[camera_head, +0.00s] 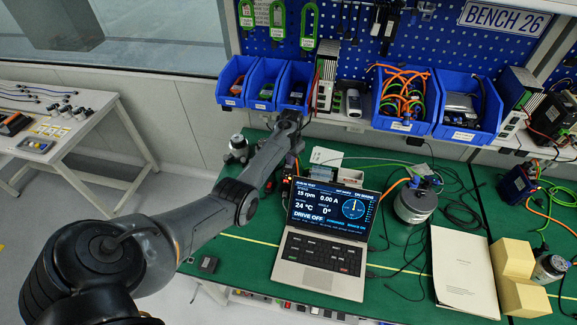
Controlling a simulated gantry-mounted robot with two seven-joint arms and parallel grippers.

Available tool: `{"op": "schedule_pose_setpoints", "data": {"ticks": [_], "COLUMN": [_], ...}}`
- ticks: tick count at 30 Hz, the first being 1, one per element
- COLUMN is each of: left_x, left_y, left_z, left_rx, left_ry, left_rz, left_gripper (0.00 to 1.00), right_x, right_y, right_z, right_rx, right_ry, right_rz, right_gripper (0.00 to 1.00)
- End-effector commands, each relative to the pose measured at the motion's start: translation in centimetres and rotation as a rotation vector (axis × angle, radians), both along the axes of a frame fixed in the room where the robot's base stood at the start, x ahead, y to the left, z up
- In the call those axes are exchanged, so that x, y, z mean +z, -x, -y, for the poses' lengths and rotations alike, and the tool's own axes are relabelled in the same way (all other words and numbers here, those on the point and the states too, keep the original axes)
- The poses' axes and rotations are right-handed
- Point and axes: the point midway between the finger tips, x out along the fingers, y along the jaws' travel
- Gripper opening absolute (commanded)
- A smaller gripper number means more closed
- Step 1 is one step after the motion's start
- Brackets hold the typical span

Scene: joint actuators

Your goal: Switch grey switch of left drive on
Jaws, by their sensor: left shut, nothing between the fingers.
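My left arm reaches from the lower left over the bench to the shelf edge. My left gripper (297,113) is shut and empty, small and dark at the arm's far end, just below the blue bins. The left drive (326,90), a narrow grey unit with a green edge, stands on the shelf just right of the gripper. Its grey switch is too small to make out, and I cannot tell whether the gripper touches the drive. A laptop (328,222) on the green bench shows "DRIVE OFF", 15 rpm and 0.00 A. My right gripper is not in view.
Blue bins (233,80) stand left of the drive, and a bin of orange cables (403,95) stands right of it. Another drive (518,90) is farther right. A round motor (415,204), papers (463,270) and yellow blocks (513,258) occupy the bench right of the laptop.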

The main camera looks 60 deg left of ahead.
Motion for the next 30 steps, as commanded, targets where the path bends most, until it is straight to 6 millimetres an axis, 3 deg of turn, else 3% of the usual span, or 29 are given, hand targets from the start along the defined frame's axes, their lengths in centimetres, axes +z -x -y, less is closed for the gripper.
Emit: {"op": "schedule_pose_setpoints", "data": {"ticks": [30], "left_x": [-0.84], "left_y": [0.00], "left_z": [-0.01], "left_rx": [0.000], "left_ry": [0.000], "left_rz": [0.000], "left_gripper": [0.00], "right_x": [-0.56], "right_y": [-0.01], "right_z": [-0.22], "right_rx": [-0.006], "right_ry": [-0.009], "right_rz": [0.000], "right_gripper": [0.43]}}
